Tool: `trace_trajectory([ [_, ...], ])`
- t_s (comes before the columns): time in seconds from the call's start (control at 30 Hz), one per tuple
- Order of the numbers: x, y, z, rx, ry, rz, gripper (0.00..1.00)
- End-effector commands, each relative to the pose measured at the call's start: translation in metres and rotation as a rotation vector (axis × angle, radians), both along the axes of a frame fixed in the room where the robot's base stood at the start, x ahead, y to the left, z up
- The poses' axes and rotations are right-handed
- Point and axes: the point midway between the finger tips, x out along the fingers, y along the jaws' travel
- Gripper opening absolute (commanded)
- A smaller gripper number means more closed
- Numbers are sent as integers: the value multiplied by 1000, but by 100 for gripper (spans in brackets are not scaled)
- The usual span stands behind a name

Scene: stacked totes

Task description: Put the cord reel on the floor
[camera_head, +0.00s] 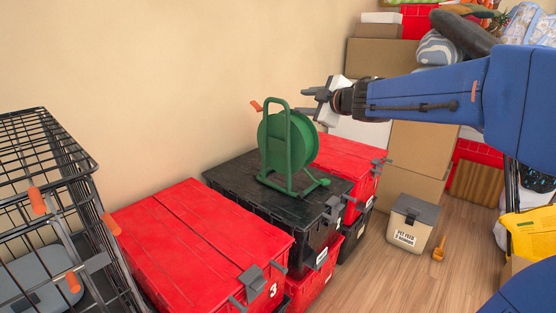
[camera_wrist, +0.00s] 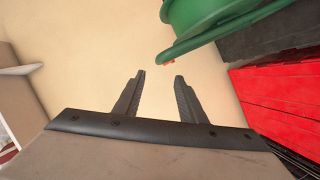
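The green cord reel (camera_head: 287,141) stands upright in its frame on the black tote lid (camera_head: 250,189), with an orange handle at its upper left. In the wrist view the reel (camera_wrist: 202,14) shows at the top, partly cut off. My gripper (camera_head: 308,95) is just above and to the right of the reel's top in the head view. In the wrist view my gripper (camera_wrist: 159,78) has its two fingers apart with only wall between them. It holds nothing. The wood floor (camera_head: 376,275) shows at the lower right of the head view.
Red totes (camera_head: 190,242) flank the black tote against the wall. Cardboard boxes (camera_head: 415,150) are stacked behind. Open floor lies in front of the totes.

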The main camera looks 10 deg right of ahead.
Motion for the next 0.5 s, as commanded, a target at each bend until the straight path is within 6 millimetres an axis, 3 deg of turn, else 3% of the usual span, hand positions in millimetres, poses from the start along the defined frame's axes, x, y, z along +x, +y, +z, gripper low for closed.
trace_trajectory([
  [0.5, 73, 24, -17, 0, 2, 3, 37],
])
